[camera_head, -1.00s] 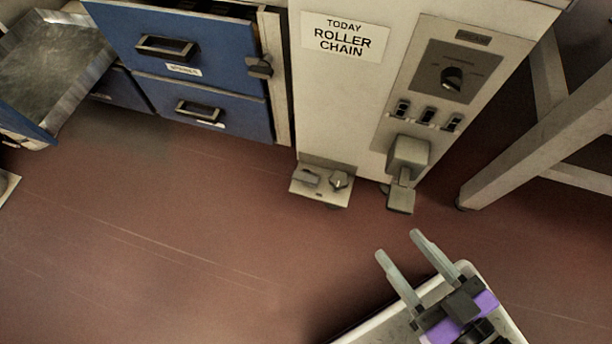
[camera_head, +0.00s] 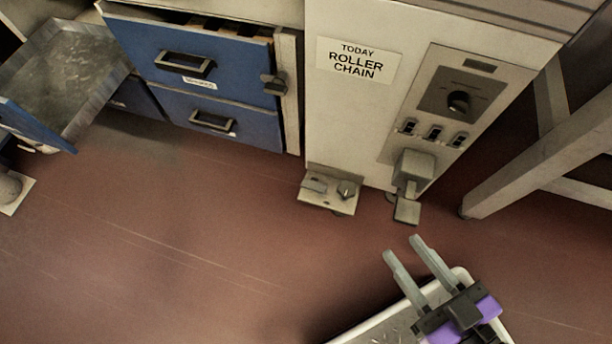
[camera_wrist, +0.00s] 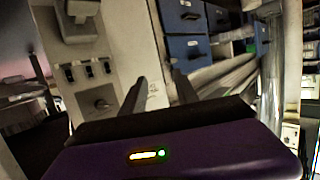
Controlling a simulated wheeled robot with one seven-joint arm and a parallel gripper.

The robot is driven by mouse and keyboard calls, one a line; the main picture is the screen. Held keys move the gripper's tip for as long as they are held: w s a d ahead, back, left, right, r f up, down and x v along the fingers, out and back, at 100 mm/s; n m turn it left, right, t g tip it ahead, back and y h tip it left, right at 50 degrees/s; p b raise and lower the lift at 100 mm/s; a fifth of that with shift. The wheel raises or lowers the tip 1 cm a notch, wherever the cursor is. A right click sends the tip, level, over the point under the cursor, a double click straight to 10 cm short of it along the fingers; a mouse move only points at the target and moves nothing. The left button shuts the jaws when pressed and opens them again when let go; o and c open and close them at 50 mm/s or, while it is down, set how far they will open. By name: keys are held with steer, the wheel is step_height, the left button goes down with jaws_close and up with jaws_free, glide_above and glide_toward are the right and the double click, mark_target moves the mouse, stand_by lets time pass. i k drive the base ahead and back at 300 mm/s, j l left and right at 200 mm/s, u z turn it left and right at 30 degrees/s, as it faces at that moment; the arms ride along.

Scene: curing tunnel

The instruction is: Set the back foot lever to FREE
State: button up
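A small floor plate (camera_head: 328,194) with a short lever piece and a round knob sits at the foot of the beige cabinet. To its right, a grey box with a foot pedal (camera_head: 407,211) projects low from the cabinet front; the box also shows at the top of the wrist view (camera_wrist: 80,27). No FREE marking is readable, and I cannot tell which part is the back foot lever. My gripper (camera_head: 401,247) is open and empty, its two fingers apart. In the head picture it is just below the pedal, touching nothing visible.
The beige cabinet (camera_head: 350,120) carries a ROLLER CHAIN sign and a panel with a dial (camera_head: 458,102) and three switches. Blue drawers (camera_head: 215,75) stand left, beside a metal tray (camera_head: 60,75). Another floor plate (camera_head: 14,193) lies far left. A table leg (camera_head: 520,175) stands right. Open floor lies left.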

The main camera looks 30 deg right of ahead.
mark_target(319, 189)
steer(key=i+j+z, duration=0.15)
steer(key=j, duration=0.4)
steer(key=i+j+z, duration=0.2)
steer(key=j, duration=0.35)
steer(key=i+j+z, duration=0.15)
steer(key=j, duration=0.4)
steer(key=i+j+z, duration=0.2)
steer(key=j, duration=0.45)
steer(key=i+j+z, duration=0.15)
steer(key=j, duration=0.45)
steer(key=j+z, duration=0.15)
steer(key=j, duration=0.5)
steer(key=i, duration=0.05)
